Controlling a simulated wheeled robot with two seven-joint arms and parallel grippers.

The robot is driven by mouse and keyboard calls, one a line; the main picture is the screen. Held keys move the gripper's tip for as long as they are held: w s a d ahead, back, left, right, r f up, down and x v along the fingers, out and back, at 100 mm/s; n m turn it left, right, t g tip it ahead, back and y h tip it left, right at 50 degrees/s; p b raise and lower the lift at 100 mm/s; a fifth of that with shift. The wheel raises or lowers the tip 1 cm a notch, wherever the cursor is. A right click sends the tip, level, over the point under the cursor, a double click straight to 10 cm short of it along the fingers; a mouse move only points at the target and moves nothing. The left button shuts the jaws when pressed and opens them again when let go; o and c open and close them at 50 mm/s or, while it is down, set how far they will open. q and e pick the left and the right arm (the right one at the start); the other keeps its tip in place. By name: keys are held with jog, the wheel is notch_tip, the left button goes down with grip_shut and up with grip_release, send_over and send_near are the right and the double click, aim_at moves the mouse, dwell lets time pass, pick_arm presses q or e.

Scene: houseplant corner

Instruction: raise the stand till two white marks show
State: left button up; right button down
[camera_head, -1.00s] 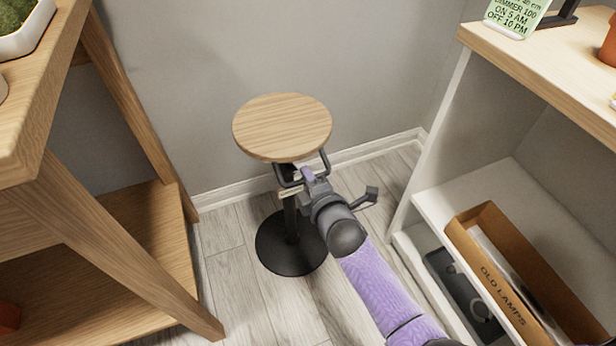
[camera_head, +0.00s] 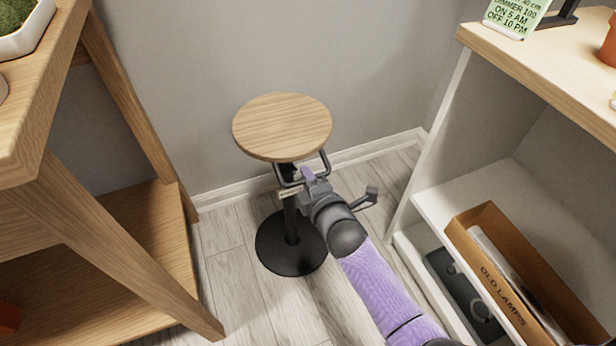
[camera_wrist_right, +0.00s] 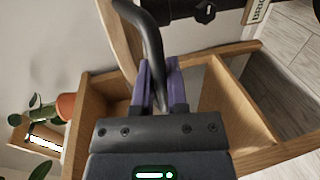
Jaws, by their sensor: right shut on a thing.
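The stand has a round wooden top (camera_head: 282,127), a dark post (camera_head: 291,222) and a round black base (camera_head: 291,252) on the floor. It stands upright. Under the top is a dark bent handle (camera_head: 325,162), which also shows in the right wrist view (camera_wrist_right: 153,40). My right gripper (camera_head: 307,177) is shut on this handle, with its purple fingers (camera_wrist_right: 160,78) around the bar. A small pale tag (camera_head: 290,193) is by the post, partly hidden by my gripper. A dark knob (camera_wrist_right: 205,12) shows on the post. I cannot make out any white marks on it. My left gripper is out of view.
A wooden shelf unit (camera_head: 120,250) stands close on the left. A white shelf with a wooden top (camera_head: 545,55) is on the right, holding a box marked OLD LAMPS (camera_head: 495,275). The grey wall (camera_head: 260,50) is just behind the stand. Some floor is clear in front.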

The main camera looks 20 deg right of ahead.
pick_arm(q)
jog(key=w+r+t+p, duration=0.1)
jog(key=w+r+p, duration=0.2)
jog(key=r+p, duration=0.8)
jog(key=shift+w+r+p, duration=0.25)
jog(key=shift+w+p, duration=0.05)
jog(key=shift+p, duration=0.75)
pick_arm(e)
notch_tip(320, 180, up, 15)
jog(key=shift+f, duration=0.2)
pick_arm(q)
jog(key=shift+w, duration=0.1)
pick_arm(e)
jog(key=shift+f, duration=0.1)
jog(key=c, duration=0.7)
grip_release()
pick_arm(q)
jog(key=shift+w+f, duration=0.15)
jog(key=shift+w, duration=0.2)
